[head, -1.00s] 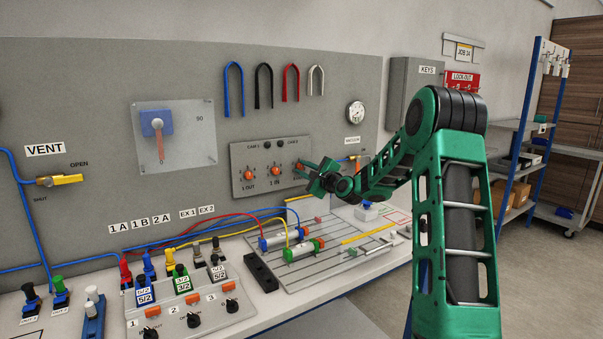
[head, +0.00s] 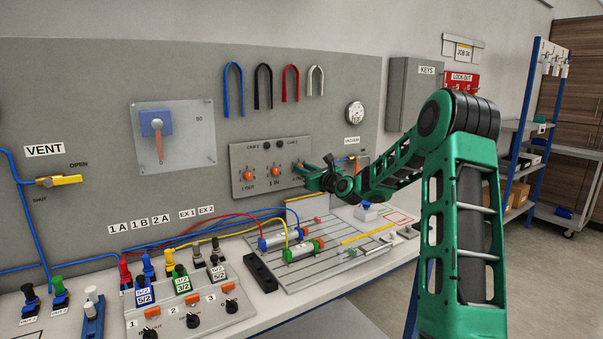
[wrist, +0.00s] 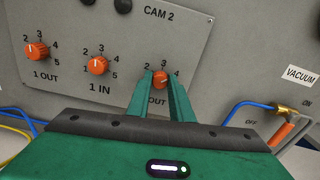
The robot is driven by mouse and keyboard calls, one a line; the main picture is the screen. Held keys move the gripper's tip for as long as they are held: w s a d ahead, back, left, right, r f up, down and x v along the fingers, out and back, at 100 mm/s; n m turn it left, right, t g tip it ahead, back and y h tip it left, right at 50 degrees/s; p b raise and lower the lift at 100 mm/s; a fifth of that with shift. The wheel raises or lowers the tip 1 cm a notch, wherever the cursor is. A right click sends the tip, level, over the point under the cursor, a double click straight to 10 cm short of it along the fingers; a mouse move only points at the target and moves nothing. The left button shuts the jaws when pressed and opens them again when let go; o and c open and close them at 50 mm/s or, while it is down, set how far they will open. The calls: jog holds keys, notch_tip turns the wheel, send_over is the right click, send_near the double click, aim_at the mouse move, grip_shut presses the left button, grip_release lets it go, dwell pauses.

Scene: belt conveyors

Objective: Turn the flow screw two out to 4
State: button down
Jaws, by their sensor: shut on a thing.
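The flow screw two out is an orange knob (wrist: 161,79) on a grey panel, third from the left; in the head view the gripper largely covers it. In the wrist view its 2, 3 and 4 marks show above it, and the label below reads OUT with its front part hidden by a finger. My gripper (wrist: 161,82) is shut on this knob, one green finger on each side. In the head view my gripper (head: 304,168) reaches the panel from the right. Which number the knob points at is too small to tell.
The 1 IN knob (wrist: 97,65) and the 1 OUT knob (wrist: 36,49) sit to the left on the same panel. A vacuum valve with an orange lever (wrist: 283,134) and blue hose is close on the right. Cylinders (head: 303,249) lie on the bench below.

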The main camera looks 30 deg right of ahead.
jog(key=shift+d+f+m, duration=0.15)
jog(key=shift+f+m, duration=0.25)
jog(key=shift+m, duration=0.2)
jog(key=c, duration=1.6)
grip_release()
jog(key=shift+r, duration=0.2)
jog(key=s, duration=1)
jog(key=shift+s+d+f, duration=0.1)
jog(key=shift+s, duration=0.25)
